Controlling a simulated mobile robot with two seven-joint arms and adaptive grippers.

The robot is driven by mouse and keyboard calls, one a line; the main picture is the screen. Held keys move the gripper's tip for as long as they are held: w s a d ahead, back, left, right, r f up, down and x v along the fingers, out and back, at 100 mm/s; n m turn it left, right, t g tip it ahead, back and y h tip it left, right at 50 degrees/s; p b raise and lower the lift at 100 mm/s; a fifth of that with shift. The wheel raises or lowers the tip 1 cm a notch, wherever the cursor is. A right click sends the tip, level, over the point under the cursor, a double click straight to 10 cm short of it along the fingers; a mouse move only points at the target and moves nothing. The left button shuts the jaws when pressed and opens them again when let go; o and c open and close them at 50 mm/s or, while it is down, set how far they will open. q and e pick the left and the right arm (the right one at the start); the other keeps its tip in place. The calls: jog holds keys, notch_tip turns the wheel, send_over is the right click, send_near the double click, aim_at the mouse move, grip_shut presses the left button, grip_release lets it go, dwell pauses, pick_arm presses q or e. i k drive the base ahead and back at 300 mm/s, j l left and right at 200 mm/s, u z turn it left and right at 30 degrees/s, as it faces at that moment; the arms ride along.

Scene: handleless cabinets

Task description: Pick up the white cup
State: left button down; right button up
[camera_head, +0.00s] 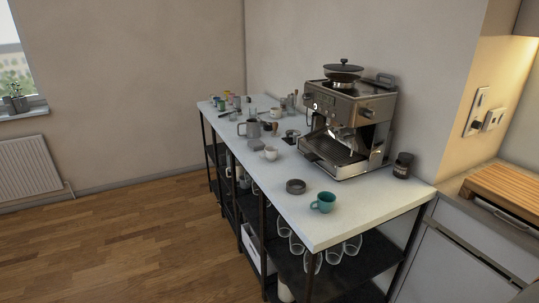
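A small white cup (270,153) sits on the white countertop (262,184), left of the espresso machine and near the counter's front edge. It appears upright, with a pale saucer or base under it that is hard to make out. Neither of my grippers shows in the head view.
A teal cup (323,202) and a dark round dish (295,186) stand nearer on the counter. A metal pitcher (252,128) is behind the white cup. The espresso machine (348,125) is at right, with a dark jar (403,165) beside it. Wooden floor (120,225) is clear.

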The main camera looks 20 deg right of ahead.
aim_at(271, 153)
jog(key=i+j, duration=0.2)
jog(key=i, duration=0.3)
jog(key=i+j, duration=0.25)
jog(key=i, duration=0.2)
jog(key=i+z, duration=0.1)
jog(key=z, duration=0.35)
jog(key=j+z, duration=0.1)
jog(key=z, duration=0.4)
jog(key=i+j+z, duration=0.1)
jog(key=z, duration=0.35)
